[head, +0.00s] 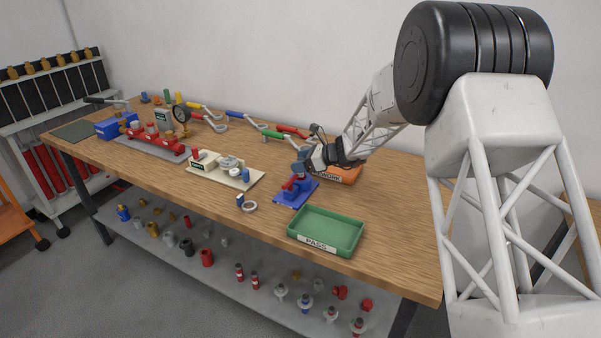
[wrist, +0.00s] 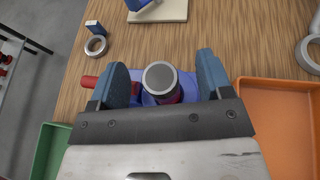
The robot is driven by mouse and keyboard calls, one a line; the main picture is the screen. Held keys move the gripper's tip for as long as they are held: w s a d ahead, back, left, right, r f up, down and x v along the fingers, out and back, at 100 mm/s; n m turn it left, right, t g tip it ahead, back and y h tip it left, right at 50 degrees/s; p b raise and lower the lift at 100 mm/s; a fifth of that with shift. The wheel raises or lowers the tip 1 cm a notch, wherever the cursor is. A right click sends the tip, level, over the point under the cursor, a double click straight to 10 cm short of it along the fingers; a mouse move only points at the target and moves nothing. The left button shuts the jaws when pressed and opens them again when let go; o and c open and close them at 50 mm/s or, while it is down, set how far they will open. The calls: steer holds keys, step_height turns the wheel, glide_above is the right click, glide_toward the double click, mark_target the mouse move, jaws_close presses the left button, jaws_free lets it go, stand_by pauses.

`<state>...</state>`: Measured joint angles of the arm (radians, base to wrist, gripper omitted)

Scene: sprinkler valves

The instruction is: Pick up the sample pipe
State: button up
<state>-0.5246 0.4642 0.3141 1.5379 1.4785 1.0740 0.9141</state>
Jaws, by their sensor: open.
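What looks like the sample pipe, a short upright piece with a round grey top (wrist: 160,76) and a red body, stands in a blue fixture (head: 294,198) near the bench's front. In the wrist view it lies between the two blue-grey fingers of my gripper (wrist: 164,72), with visible space on each side. My gripper (head: 303,163) is open, pointing down over the fixture in the head view, and hides part of the pipe there. A red part (wrist: 88,81) of the fixture sticks out past the left finger. The pipe's lower end is hidden.
A green PASS tray (head: 325,232) stands right of the fixture, in front of an orange REWORK tray (head: 346,174). The right end of the wooden bench is clear.

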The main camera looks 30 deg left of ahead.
steer(key=shift+x, duration=1)
steer(key=c, duration=1.2)
steer(key=shift+r, duration=0.15)
steer(key=shift+r, duration=4.9)
